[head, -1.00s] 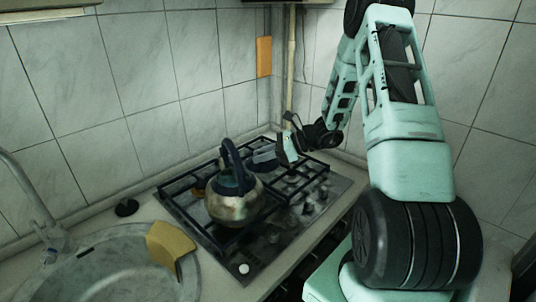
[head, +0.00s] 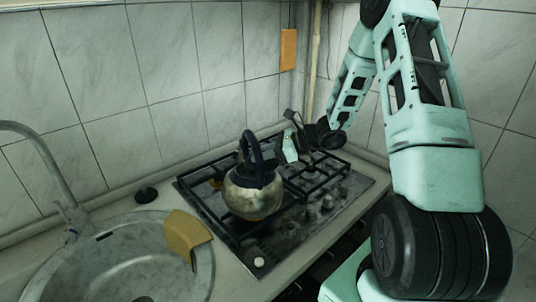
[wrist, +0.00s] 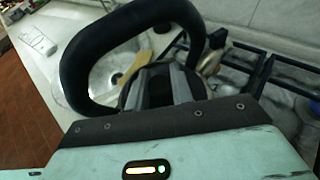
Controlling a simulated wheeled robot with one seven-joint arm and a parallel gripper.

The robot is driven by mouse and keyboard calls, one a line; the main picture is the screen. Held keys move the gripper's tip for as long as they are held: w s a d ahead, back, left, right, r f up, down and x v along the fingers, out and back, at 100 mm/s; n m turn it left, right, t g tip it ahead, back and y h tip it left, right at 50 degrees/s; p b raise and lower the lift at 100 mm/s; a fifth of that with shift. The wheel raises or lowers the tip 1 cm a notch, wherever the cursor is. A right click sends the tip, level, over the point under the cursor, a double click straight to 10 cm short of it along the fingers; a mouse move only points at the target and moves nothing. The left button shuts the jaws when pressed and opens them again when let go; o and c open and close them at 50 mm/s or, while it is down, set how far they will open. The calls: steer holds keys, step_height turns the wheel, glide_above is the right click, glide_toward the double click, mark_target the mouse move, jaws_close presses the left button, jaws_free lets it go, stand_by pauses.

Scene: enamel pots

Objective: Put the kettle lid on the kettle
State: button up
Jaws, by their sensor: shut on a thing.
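The kettle (head: 247,200), with a brassy body and a tall dark arched handle, stands upright on the hob in the head view. My gripper (head: 276,155) is close behind and right of its handle. My gripper is shut on the dark kettle lid (wrist: 157,92), which shows between and behind the grey fingers. Most of the lid is hidden, so I cannot tell whether it touches the kettle.
The hob (head: 245,245) has black raised grates around the kettle. A small black disc (head: 146,194) lies on the counter. Tiled walls close off the back.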

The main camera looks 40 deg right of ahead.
steer(key=shift+w+a+b, duration=0.2)
steer(key=shift+w+a, duration=0.05)
steer(key=shift+a, duration=0.45)
steer(key=shift+w+a+b, duration=0.2)
steer(key=shift+a, duration=0.45)
steer(key=shift+a+f+b, duration=0.1)
steer(key=shift+f+b, duration=0.4)
steer(key=shift+f, duration=0.05)
steer(key=o, duration=1)
steer(key=b+v, duration=0.2)
steer(key=v, duration=1.5)
steer(key=shift+s+b, duration=0.15)
steer(key=shift+b, duration=0.25)
